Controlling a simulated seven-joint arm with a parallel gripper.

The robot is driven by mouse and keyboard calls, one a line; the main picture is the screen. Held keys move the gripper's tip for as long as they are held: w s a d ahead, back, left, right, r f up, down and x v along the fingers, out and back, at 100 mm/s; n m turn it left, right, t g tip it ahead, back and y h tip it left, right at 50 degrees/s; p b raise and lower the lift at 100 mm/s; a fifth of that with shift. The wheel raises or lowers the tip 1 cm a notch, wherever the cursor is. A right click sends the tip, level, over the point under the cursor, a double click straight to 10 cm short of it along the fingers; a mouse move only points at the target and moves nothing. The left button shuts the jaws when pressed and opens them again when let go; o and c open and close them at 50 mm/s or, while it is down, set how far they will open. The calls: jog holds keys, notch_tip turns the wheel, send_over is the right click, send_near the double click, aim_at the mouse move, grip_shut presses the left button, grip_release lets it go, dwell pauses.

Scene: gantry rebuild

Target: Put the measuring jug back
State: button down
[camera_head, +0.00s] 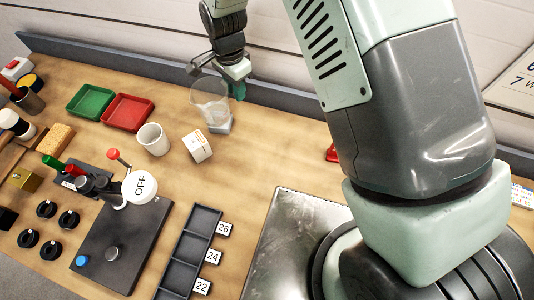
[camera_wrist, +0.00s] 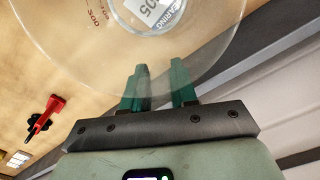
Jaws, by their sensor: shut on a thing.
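The measuring jug (camera_head: 209,98) is clear, with red scale marks that show in the wrist view (camera_wrist: 140,62). It is at the far side of the bench, near the back rail, and looks upright. My gripper (camera_head: 238,88) is at its right side. In the wrist view the two green fingers (camera_wrist: 160,88) reach the jug's rim, with a gap between them, shut on its wall.
A white cup (camera_head: 153,139) and a small white box (camera_head: 197,146) stand in front of the jug. Red (camera_head: 127,112) and green (camera_head: 90,102) trays lie to its left. A red clamp-like thing (camera_wrist: 45,115) lies on the bench. The back rail (camera_head: 120,67) runs close behind.

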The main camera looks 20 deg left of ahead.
jog(key=s+d+r+n, duration=0.2)
jog(key=d+n, duration=0.1)
jog(key=d, duration=0.3)
jog(key=s+d+r+n, duration=0.2)
jog(key=d+n, duration=0.1)
jog(key=d, duration=0.4)
jog(key=shift+w+d+f, duration=0.1)
jog(key=shift+f, duration=4.7)
jog(key=shift+f, duration=0.15)
jog(key=c, duration=0.9)
grip_release()
notch_tip(320, 180, up, 12)
jog(key=shift+r, duration=0.25)
